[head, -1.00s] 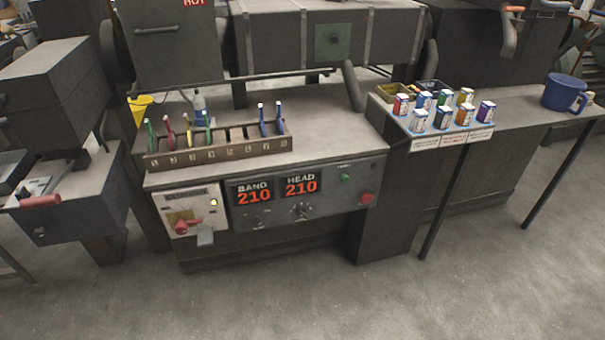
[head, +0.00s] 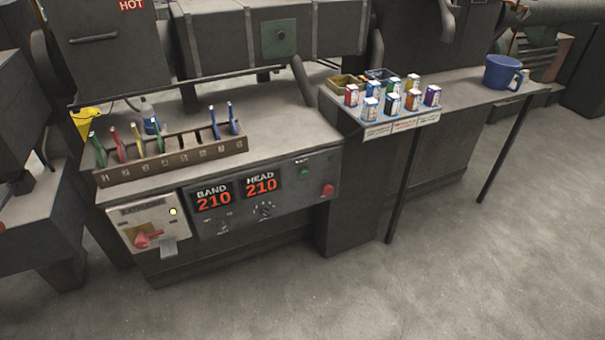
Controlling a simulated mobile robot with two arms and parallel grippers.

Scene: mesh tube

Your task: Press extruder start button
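The extruder's control panel (head: 228,219) is on the front of the machine bench, left of the picture's middle. A small green button (head: 304,172) sits near the panel's upper right. A larger red button (head: 328,190) is to its lower right. Two red displays, BAND (head: 214,195) and HEAD (head: 261,182), both read 210. A dark knob (head: 265,209) is below them. Neither gripper is in view.
A numbered wooden rack (head: 173,163) with coloured-handled tools stands on the bench above the panel. Thin legs (head: 402,190) support the shelf. The grey floor (head: 450,270) in front is clear.

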